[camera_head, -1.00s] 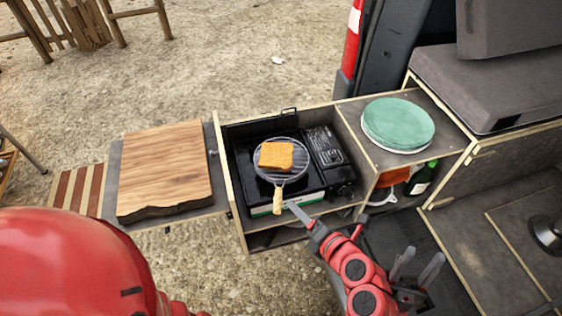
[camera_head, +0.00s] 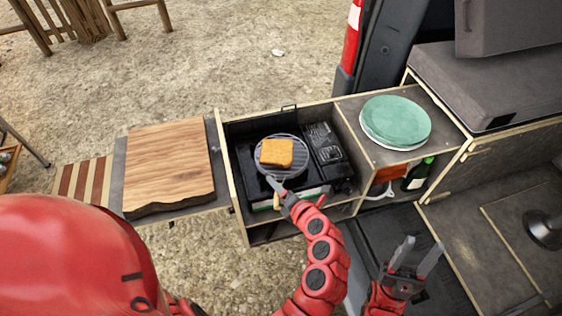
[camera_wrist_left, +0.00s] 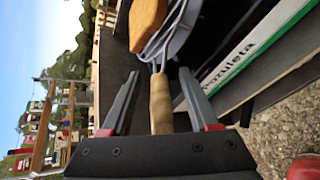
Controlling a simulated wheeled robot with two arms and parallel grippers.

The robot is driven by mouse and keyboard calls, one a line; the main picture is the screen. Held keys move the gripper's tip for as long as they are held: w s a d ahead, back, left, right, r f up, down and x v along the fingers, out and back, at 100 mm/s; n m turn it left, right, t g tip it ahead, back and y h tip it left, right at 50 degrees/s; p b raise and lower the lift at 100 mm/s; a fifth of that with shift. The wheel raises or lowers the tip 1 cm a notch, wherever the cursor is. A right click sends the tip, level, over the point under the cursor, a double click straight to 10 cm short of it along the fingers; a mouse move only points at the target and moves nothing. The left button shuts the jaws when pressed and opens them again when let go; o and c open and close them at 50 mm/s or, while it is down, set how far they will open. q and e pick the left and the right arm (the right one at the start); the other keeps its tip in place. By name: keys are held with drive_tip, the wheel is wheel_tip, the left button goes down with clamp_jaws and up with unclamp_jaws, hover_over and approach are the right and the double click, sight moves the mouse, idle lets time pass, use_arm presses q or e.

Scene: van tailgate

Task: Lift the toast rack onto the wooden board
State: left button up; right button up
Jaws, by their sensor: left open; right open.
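The toast rack (camera_head: 291,172) is a round wire rack with a wooden handle, lying on the black camping stove (camera_head: 250,181). A slice of toast (camera_head: 276,152) lies on it. My left gripper (camera_head: 273,183) is open at the handle. In the left wrist view the wooden handle (camera_wrist_left: 161,104) lies between its two spread fingers (camera_wrist_left: 158,98), with gaps on both sides. In the head view the gripper hides most of the handle. The wooden board (camera_head: 168,165) lies on a grey side shelf to the left, its top bare. My right gripper (camera_head: 421,256) is open and empty at the lower right.
A wooden panel (camera_head: 232,180) rises between the stove compartment and the board. Stacked green and white plates (camera_head: 396,120) stand on the counter to the right. A green bottle (camera_head: 418,174) is below them. A striped slatted surface (camera_head: 82,186) lies left of the board.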

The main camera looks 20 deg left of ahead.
use_arm(q)
drive_tip(key=shift+c, duration=0.3)
clamp_jaws()
